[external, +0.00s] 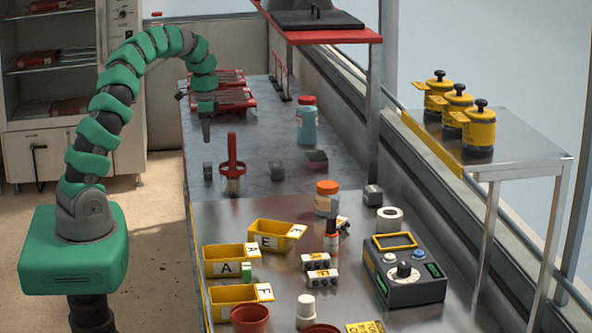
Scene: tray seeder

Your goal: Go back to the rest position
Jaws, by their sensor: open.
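My green segmented arm arches up from its base at the left and bends down over the left edge of the bench (190,150). My gripper (206,138) hangs at its end, pointing down above the bench, apart from the things below it. It is open, and nothing shows held in it; the fingers are small in this view.
Red trays (236,97) lie behind the gripper. Yellow canisters (480,132) stand on a side table (530,152). Open floor lies between base and bench.

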